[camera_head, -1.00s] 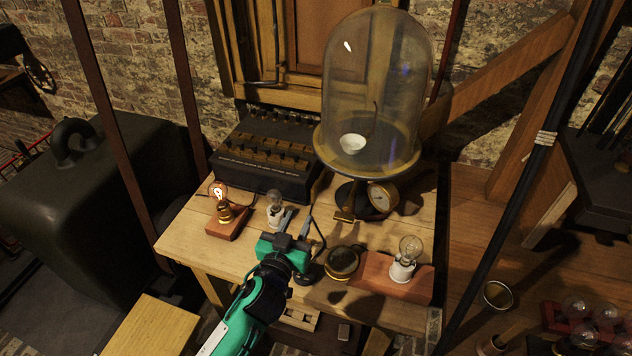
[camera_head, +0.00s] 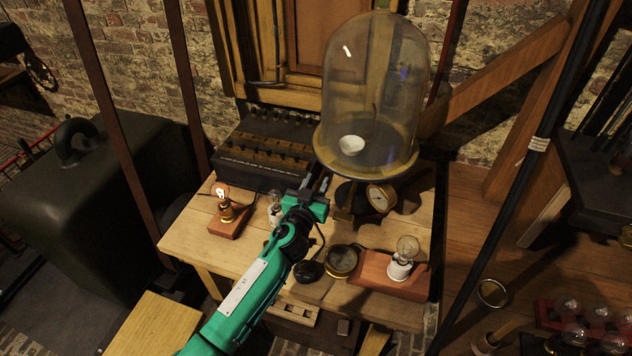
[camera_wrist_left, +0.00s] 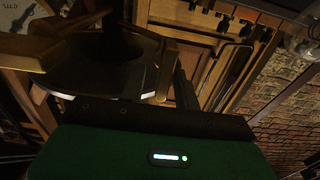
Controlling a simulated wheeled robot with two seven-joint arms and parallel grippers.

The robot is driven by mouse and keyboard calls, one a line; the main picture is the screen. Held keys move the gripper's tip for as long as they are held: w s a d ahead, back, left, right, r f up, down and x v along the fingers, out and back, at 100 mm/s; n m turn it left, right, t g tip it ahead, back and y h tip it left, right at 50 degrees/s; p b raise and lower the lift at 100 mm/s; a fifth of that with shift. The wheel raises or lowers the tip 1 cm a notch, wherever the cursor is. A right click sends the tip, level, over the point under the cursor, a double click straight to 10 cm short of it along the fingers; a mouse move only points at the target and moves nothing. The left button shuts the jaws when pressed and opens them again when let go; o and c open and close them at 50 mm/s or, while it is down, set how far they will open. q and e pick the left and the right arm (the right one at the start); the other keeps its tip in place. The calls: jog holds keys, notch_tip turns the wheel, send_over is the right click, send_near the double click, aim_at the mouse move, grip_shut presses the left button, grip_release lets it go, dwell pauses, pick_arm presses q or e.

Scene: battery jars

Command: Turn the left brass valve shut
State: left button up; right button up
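The left brass valve (camera_head: 343,213) is a small brass fitting at the left foot of the bell-jar stand. My left gripper (camera_head: 316,184) is just left of it, above the table, with its fingers apart. I see no gap closed on anything. In the left wrist view a brass bar (camera_wrist_left: 165,72) stands close ahead of the gripper, beside a dark finger (camera_wrist_left: 184,98). I cannot tell whether they touch. My right gripper is not in view.
The glass bell jar (camera_head: 372,95) and a gauge (camera_head: 381,198) stand behind and right of the gripper. A dark switch box (camera_head: 262,150) is behind left. Bulbs on wooden bases (camera_head: 228,222) (camera_head: 390,275) and a round meter (camera_head: 341,262) sit on the table.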

pick_arm(q)
jog(key=shift+w, duration=0.1)
jog(key=shift+c, duration=0.4)
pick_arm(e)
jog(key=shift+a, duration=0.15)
pick_arm(q)
grip_shut()
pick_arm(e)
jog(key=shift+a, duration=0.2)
